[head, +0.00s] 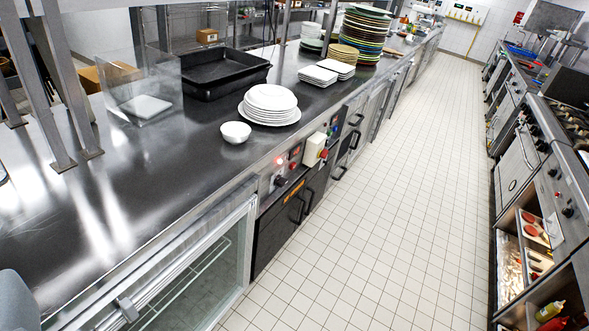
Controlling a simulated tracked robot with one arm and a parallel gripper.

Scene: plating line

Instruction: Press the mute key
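A control panel (281,173) is set in the front of the long steel counter, left of the middle of the head view. It has a glowing red light (278,161), a small red button and a dark knob (281,181). Beside it, a pale box (313,150) with a red knob or button sticks out from the front. I cannot tell which of these, if any, is the mute key; any lettering is too small to read. I see no gripper fingers in this view. A grey rounded shape at the lower left edge is unclear.
The steel counter (60,215) carries a white bowl (236,132), white plates (269,103), a black tray (224,73) and a tall plate stack (360,35). A glass-fronted cabinet (190,275) is below. The tiled aisle (400,200) is clear, with cookers (545,170) along the right.

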